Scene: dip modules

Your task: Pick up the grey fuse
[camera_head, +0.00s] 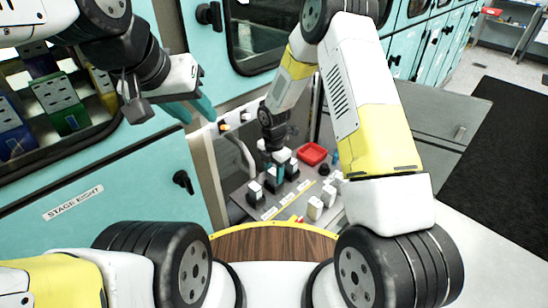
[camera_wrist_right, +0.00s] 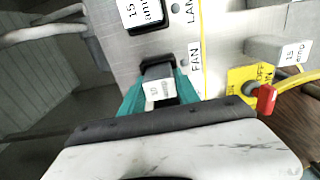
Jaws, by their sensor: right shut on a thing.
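In the right wrist view, the teal fingers of my right gripper (camera_wrist_right: 160,100) are shut on a grey fuse with a white "10 amp" label (camera_wrist_right: 158,88). This fuse sits at a black holder beside the "FAN" label; I cannot tell whether it is still seated. In the head view my right gripper (camera_head: 279,171) is low over the panel among the fuse holders. My left gripper (camera_head: 203,106) is raised at the upper left, away from the panel, with its finger opening not clear. Another grey block labelled "15 amp" (camera_wrist_right: 280,50) is to the right in the wrist view.
A red tray (camera_head: 312,153) stands at the panel's back. Pale blocks (camera_head: 315,208) stand on the panel's right side. A red-handled switch (camera_wrist_right: 264,97) on a yellow plate is close to my right gripper. Cabinet walls and an open door surround the recess.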

